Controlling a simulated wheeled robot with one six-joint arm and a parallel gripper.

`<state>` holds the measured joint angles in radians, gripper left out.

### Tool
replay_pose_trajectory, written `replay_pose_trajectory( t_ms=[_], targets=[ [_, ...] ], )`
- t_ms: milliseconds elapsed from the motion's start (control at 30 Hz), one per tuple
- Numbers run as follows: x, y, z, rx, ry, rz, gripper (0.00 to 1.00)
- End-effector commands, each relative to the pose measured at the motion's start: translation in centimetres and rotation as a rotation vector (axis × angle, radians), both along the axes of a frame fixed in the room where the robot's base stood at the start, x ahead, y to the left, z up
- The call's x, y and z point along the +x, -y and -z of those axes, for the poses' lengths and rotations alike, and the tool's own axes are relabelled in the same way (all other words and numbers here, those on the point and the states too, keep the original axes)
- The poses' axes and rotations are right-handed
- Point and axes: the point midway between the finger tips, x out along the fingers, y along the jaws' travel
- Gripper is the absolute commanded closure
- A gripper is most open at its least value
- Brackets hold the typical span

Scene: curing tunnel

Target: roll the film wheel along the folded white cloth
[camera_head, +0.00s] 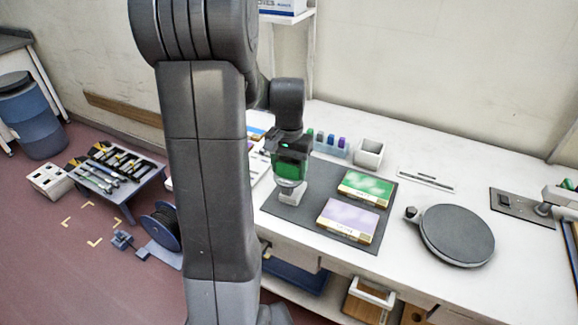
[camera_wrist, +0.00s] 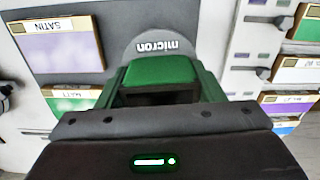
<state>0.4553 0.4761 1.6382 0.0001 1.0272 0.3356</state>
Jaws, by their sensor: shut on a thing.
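My gripper (camera_head: 290,160) is shut on the film wheel, low over the dark mat on the bench. The wheel (camera_wrist: 158,42) shows in the wrist view as a grey disc marked "micron", upside down, beyond a green block between my jaws. In the head view only its pale lower rim (camera_head: 290,183) shows under the gripper. A small white thing (camera_head: 291,197) lies on the mat just below the wheel. I cannot tell whether it is the folded cloth or a block, or whether the wheel touches it.
A green panel (camera_head: 366,189) and a lilac panel (camera_head: 347,220) lie on the dark mat (camera_head: 318,188). A round grey turntable (camera_head: 456,234) stands to the right. A white open box (camera_head: 369,153) and a rack of coloured items (camera_head: 326,143) stand behind.

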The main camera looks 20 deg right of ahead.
Motion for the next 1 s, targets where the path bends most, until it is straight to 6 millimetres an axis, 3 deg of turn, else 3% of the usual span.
replay_pose_trajectory(
  t_ms=[1000],
  targets=[
    [0.00,0.00,1.04,0.000,0.000,0.000,0.70]
  ],
)
